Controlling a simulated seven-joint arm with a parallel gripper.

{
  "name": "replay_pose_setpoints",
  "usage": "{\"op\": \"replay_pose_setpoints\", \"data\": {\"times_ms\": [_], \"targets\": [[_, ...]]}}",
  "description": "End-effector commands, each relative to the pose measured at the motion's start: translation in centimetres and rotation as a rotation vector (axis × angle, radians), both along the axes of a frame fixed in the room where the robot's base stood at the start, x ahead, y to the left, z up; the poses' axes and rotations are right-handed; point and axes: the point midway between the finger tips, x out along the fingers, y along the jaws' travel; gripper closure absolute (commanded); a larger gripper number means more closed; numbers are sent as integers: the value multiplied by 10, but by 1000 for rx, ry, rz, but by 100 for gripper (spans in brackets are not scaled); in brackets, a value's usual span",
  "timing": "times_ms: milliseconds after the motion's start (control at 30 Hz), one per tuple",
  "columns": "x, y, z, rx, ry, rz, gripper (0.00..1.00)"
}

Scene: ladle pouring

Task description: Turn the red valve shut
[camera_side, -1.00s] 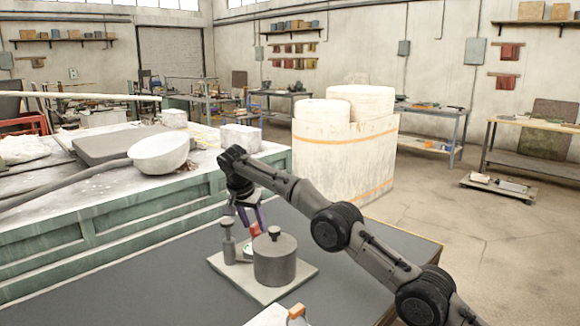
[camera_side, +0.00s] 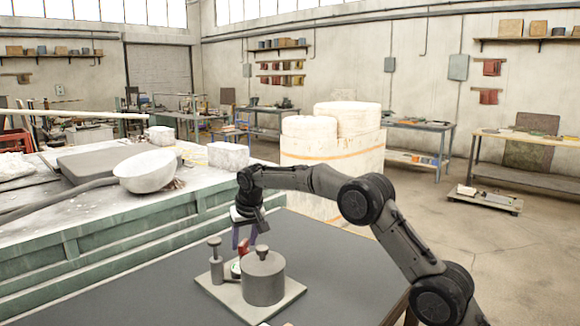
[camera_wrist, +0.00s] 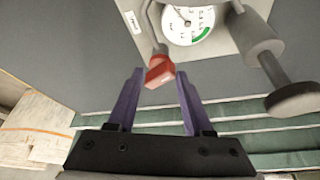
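The red valve handle (camera_wrist: 160,71) shows in the wrist view at the end of a grey pipe, below a white dial gauge with a green arc (camera_wrist: 188,24). My gripper (camera_wrist: 159,75) is open, with its two purple fingers apart. The handle shows between the fingertips, with a gap on both sides; I cannot tell how deep it sits. In the side view my gripper (camera_side: 245,240) points down over the fixture, and the red handle (camera_side: 243,247) is partly hidden by the fingers.
A grey cylinder with a knob (camera_side: 263,281) stands right beside the valve on a pale base plate (camera_side: 283,304). A knobbed post (camera_side: 216,266) stands to its left. The dark tabletop (camera_side: 150,297) is clear around the plate. A green bench with a white bowl (camera_side: 150,170) stands behind.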

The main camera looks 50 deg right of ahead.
Motion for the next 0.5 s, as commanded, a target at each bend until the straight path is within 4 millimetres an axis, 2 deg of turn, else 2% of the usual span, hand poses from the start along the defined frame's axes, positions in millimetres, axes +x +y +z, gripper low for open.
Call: {"op": "replay_pose_setpoints", "data": {"times_ms": [433,500], "targets": [[-1,-6,-1,0,1,355,50],[-6,-4,16,-3,-4,352,50]]}}
